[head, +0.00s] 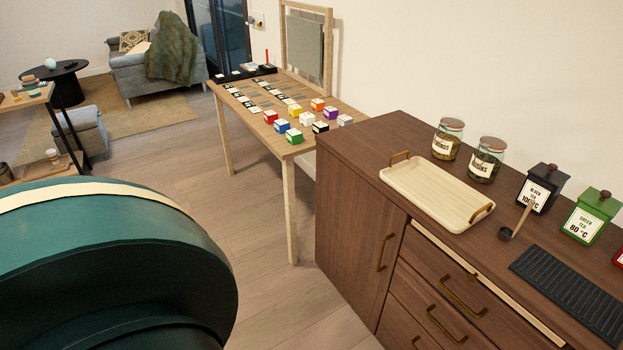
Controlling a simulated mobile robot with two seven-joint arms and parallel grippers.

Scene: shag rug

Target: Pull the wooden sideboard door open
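The wooden sideboard (345,143) stands at the right in the head view, its front facing left and toward me. Its door (350,235) is at the left end of the front and looks shut. A vertical brass handle (385,252) sits near the door's right edge. Drawers with brass handles (463,296) lie to the right of the door. The top drawer's pale upper edge (480,280) shows, so it seems slightly open. Neither gripper is in view.
On the sideboard stand a pale tray (437,190), glass jars (447,139), tea tins (590,217) and a black ribbed mat (572,290). A wooden table (288,150) with coloured boxes stands beyond its left end. Bare floor (265,300) lies before the door. A large green rounded shape of mine fills the lower left.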

